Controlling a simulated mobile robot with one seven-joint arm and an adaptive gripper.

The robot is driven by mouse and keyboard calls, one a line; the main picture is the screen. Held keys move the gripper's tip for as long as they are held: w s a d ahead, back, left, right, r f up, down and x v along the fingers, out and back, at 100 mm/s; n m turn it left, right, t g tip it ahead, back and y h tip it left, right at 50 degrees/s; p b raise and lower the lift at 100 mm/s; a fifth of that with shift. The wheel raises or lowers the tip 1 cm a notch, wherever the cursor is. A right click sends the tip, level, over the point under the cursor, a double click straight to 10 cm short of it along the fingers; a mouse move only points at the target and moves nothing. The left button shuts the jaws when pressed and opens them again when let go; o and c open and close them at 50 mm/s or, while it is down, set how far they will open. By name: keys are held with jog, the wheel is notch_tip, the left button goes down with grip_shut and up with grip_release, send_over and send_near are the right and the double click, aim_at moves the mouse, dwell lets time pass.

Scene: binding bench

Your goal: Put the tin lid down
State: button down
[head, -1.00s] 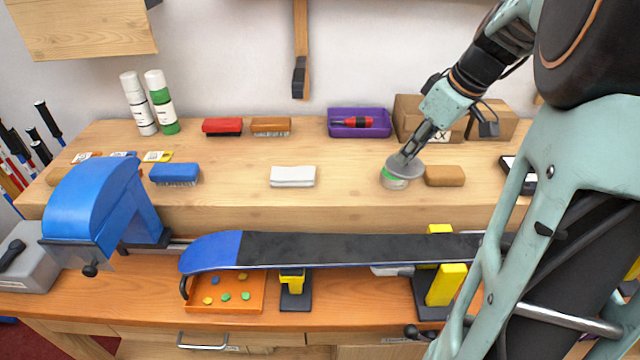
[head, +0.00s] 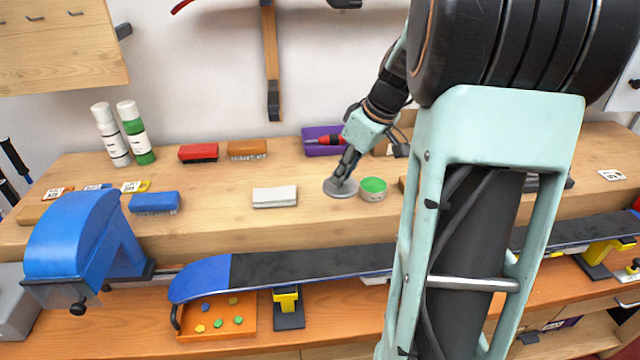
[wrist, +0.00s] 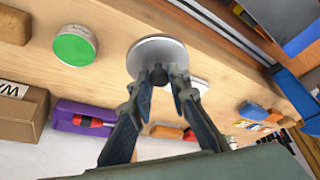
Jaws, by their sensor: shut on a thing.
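The tin lid (head: 338,190) is a flat grey disc with a knob at its centre, which shows in the wrist view (wrist: 157,50). My gripper (head: 346,176) is shut on the lid's knob from above; its two fingers also show in the wrist view (wrist: 159,78). The open round tin (head: 373,190), with green contents, stands just right of the lid in the head view. It also shows in the wrist view (wrist: 75,46).
A purple tray (head: 318,143) with a red-handled tool is behind. Brushes, including a blue one (head: 154,202), lie farther left. A ski (head: 310,266) lies along the front.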

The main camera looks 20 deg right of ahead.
jog(key=w+f, duration=0.2)
jog(key=w, duration=0.1)
jog(key=w+f+p, duration=0.1)
jog(key=w+f, duration=0.1)
jog(key=w, duration=0.1)
jog(key=w+f, duration=0.3)
jog(key=shift+d+p, duration=0.25)
jog(key=shift+p, duration=0.05)
jog(key=shift+w+f, duration=0.35)
jog(key=shift+f, duration=0.2)
jog(key=shift+f+p, duration=0.4)
jog(key=shift+f, duration=1.1)
jog(key=shift+f, duration=0.1)
jog(key=shift+f, duration=0.15)
jog(key=c, duration=1.8)
grip_release()
jog(key=shift+c, duration=0.2)
